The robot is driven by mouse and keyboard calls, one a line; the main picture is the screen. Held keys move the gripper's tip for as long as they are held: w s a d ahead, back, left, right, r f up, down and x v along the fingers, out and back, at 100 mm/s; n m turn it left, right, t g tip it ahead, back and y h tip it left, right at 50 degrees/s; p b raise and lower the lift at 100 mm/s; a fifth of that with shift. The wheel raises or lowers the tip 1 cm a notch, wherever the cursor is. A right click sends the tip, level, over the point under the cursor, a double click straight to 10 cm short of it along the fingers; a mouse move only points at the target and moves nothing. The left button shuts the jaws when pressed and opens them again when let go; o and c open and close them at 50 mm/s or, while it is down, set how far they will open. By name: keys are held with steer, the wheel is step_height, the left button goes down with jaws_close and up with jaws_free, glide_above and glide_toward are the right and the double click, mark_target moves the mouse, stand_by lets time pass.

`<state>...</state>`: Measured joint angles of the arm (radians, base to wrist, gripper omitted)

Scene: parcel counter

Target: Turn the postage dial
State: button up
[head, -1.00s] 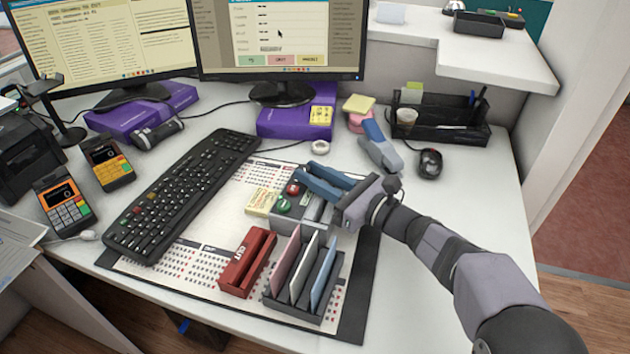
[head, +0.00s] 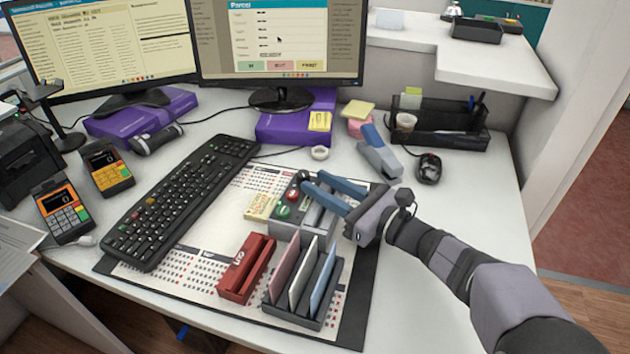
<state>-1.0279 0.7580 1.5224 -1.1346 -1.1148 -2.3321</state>
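A grey control box (head: 284,232) stands on the desk mat, with a red button (head: 292,193) and a green button (head: 282,211) on top. A small dark round part (head: 302,177) at its far end looks like the dial, but its marking is too small to read. My gripper (head: 313,180) reaches in from the right. Its two blue fingers are apart with a gap between them and nothing held. The fingertips are over the box's far right part, close to the dark round part. I cannot tell whether they touch it. The fingers hide some of the box's right side.
A red holder (head: 246,270) and a dark rack (head: 305,318) with upright cards stand in front of the box. A stapler (head: 378,155) and mouse (head: 428,168) are behind my arm.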

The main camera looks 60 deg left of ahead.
steer(key=shift+v, duration=2.4)
steer(key=shift+o, duration=1.4)
steer(key=shift+w+a+r+n+g, duration=0.3)
steer(key=shift+a+r+n+g, duration=0.1)
steer(key=shift+a+g, duration=0.2)
steer(key=shift+w+a+r+n+g+h+p, duration=0.1)
steer(key=shift+w+a+n+g+h+p, duration=0.35)
steer(key=shift+g, duration=0.35)
steer(key=shift+w+a+n+g+h, duration=0.1)
steer(key=shift+w+n+g+h, duration=0.05)
steer(key=shift+n+g+h, duration=0.35)
steer(key=shift+w+f+n+g+h+p, duration=0.15)
steer(key=shift+f+n+g+h+p, duration=0.2)
steer(key=shift+g+h+p, duration=0.1)
